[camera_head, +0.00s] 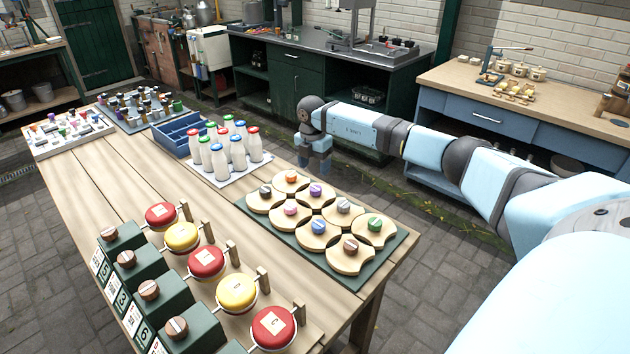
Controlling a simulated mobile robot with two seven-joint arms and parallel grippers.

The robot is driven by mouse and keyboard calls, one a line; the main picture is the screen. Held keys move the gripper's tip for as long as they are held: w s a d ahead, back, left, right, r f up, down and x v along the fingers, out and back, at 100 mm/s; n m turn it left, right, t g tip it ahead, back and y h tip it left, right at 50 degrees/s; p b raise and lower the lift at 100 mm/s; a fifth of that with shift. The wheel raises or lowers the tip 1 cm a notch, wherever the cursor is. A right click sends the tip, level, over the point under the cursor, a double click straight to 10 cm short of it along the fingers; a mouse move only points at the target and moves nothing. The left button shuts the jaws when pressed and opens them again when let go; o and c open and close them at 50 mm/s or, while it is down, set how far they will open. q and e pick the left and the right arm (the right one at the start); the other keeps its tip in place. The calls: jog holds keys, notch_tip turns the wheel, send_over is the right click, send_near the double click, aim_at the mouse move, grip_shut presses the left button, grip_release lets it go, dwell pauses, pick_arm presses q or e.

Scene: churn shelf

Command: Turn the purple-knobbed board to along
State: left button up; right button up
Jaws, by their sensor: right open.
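The purple-knobbed board (316,190) is a round, pale wooden disc with cut-away sides. It lies among several similar boards on a dark green base (392,244) at the table's right end. The exact direction of its knob's bar is too small to tell. My right gripper (315,168) hangs fingers down just behind the far row of boards in the picture, above and apart from the purple knob. It is open, with nothing visible between its fingers. My left gripper is not in view.
Neighbouring boards have orange (291,177), pink (291,208), blue (318,227), green (375,222), grey and brown knobs, packed close. White bottles (221,163) stand left of them. Red and yellow round lids (183,236) line the near side. Bare tabletop (225,205) lies between.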

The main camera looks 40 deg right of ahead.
notch_tip(320, 180, up, 6)
jog(key=shift+w, duration=0.15)
dwell(0.6)
